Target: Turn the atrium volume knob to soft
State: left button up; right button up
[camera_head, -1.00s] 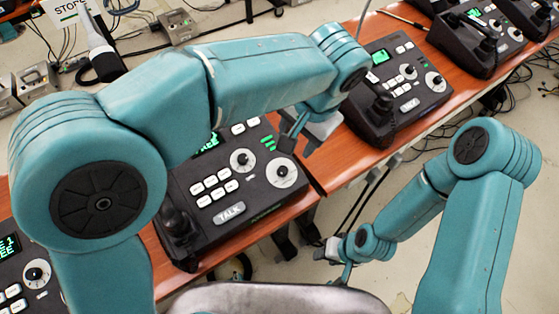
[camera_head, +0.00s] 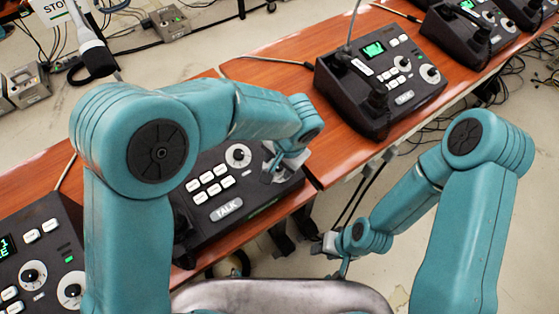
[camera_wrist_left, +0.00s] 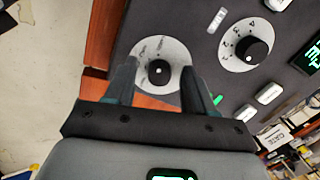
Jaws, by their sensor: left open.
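A black knob on a round white dial (camera_wrist_left: 158,72) shows in the left wrist view, with small printed words around it that I cannot read clearly. My left gripper (camera_wrist_left: 157,66) is open, with one finger on each side of this knob; whether they touch it is unclear. In the head view my left gripper (camera_head: 275,165) is over the right part of the middle paging console (camera_head: 240,205) and hides that dial. I cannot read an atrium label. My right gripper (camera_head: 332,246) hangs in front of the desk, away from the consoles.
A second dial with numbers (camera_wrist_left: 248,45) is beside the knob; it shows as the upper dial (camera_head: 238,156) in the head view. White buttons and a TALK bar (camera_head: 226,209) lie left of the gripper. Another console (camera_head: 385,80) stands behind right. Bare wooden desk (camera_head: 335,150) lies between.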

pick_arm(q)
jog(key=shift+w+f, duration=0.1)
jog(key=shift+w, duration=0.05)
grip_shut()
jog(key=shift+f+n+b, duration=0.15)
jog(key=shift+n+b, duration=0.35)
jog(key=shift+b, duration=0.3)
jog(key=n+b, duration=0.5)
jog(key=b, duration=0.1)
jog(key=shift+n, duration=0.4)
jog(key=n+b, duration=0.4)
jog(key=n, duration=0.1)
jog(key=shift+d+h+b, duration=0.1)
jog(key=shift+h+b, duration=0.2)
jog(key=shift+b, duration=0.05)
jog(key=shift+n+b, duration=1.05)
jog(key=shift+n, duration=0.85)
jog(key=shift+r, duration=0.2)
grip_release()
